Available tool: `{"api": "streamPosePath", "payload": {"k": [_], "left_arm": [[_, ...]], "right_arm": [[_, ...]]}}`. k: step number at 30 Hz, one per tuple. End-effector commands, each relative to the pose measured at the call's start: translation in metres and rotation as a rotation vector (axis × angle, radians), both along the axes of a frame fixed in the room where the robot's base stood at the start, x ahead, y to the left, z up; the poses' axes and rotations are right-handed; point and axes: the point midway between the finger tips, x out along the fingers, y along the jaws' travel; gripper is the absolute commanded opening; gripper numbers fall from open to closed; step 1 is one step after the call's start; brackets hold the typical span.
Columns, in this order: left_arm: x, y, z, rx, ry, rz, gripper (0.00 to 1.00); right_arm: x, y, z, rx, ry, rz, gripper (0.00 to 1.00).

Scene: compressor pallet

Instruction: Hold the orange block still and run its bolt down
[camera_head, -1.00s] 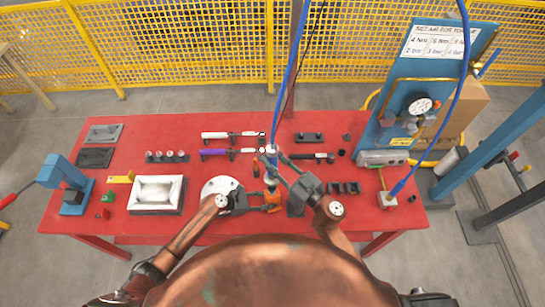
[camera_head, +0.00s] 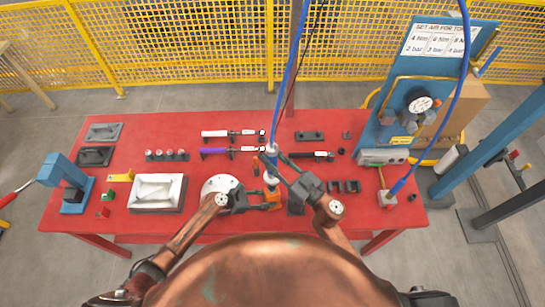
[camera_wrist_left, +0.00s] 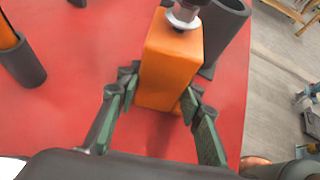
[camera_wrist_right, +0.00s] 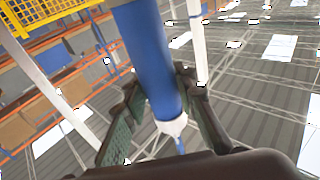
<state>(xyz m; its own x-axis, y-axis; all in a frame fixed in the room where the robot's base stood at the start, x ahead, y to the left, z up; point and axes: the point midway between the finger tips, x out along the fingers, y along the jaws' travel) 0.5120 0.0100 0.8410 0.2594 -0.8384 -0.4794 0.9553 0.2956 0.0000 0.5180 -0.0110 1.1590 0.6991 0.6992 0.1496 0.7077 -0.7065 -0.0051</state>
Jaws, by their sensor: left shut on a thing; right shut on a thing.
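The orange block (camera_head: 273,198) stands on the red table, and it fills the middle of the left wrist view (camera_wrist_left: 171,68). My left gripper (camera_head: 264,201) is shut on it, with a green-padded finger on each side. A blue driver (camera_head: 271,160) hangs on a blue hose above the block. My right gripper (camera_head: 276,157) is shut around its body, also seen in the right wrist view (camera_wrist_right: 150,65). The bolt itself is hidden there.
A dark cylindrical holder (camera_wrist_left: 225,35) stands close behind the block. A round pale plate (camera_head: 218,186) and a white tray (camera_head: 157,192) lie to the left. The blue air panel (camera_head: 425,85) with a gauge stands at the right.

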Motion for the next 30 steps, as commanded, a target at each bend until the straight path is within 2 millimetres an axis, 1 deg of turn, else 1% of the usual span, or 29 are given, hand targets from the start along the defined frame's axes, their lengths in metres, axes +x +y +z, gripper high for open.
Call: {"api": "streamPosePath", "payload": {"k": [1, 30], "left_arm": [[-0.001, 0.001, -0.002, 0.003, 0.003, 0.0, 0.05], [-0.001, 0.001, -0.002, 0.003, 0.004, 0.001, 0.05]], "right_arm": [[0.0, 0.0, 0.001, 0.002, -0.002, 0.001, 0.0], [0.0, 0.0, -0.015, 0.004, -0.002, 0.001, 0.0]]}}
